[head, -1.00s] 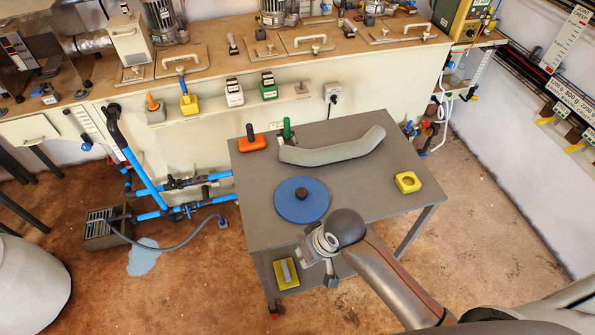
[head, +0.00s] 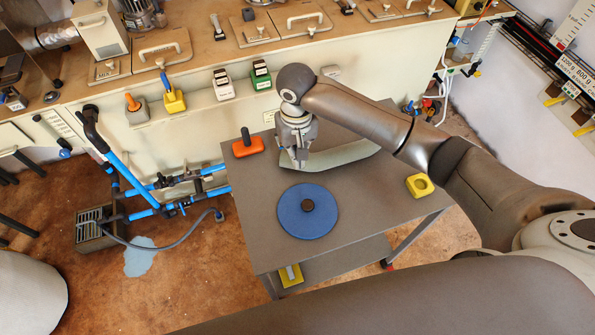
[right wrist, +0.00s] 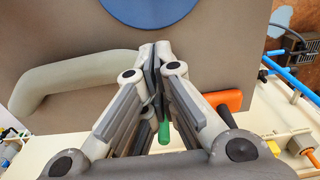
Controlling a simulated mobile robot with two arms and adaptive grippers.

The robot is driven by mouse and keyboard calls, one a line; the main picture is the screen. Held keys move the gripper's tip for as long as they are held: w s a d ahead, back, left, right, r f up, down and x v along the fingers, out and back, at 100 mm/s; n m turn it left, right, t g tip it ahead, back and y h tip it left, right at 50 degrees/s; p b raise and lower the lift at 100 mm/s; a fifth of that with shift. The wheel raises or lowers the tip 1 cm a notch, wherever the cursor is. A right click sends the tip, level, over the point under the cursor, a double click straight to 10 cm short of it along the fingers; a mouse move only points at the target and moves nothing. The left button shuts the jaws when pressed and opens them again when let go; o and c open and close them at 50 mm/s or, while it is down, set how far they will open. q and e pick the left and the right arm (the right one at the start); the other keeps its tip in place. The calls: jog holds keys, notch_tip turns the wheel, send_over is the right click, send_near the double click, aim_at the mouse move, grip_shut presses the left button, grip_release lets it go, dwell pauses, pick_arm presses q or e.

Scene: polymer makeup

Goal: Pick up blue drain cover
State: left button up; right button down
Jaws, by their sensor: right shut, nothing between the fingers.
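The blue drain cover (head: 290,222) is a flat blue disc with a dark knob in its centre. It lies on the grey table (head: 365,205), left of the middle, and its edge shows at the top of the right wrist view (right wrist: 158,12). My right gripper (head: 301,163) is shut and empty. It points down above the table behind the disc, close to the grey curved handle piece, and apart from the disc. Its closed fingers (right wrist: 153,55) also show in the wrist view. My left gripper is not in view.
An orange handled block (head: 248,147) stands at the table's back left. A green handle (right wrist: 164,132) shows beneath my fingers. The grey curved piece (head: 345,153) lies at the back, a yellow block (head: 419,186) at the right. The tabletop right of the disc is clear.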

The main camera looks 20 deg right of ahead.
aim_at(302, 194)
notch_tip(302, 194, down, 9)
jog(key=shift+s+r+p, duration=0.1)
jog(key=shift+s+p, duration=0.05)
jog(key=shift+p, duration=0.45)
jog(key=s+p, duration=0.2)
jog(key=s, duration=0.1)
jog(key=shift+d+f, duration=0.1)
jog(key=shift+f, duration=0.25)
jog(key=shift+s, duration=0.5)
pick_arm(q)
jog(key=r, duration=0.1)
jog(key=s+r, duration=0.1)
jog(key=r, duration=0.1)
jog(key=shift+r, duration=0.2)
pick_arm(e)
jog(key=shift+f, duration=0.1)
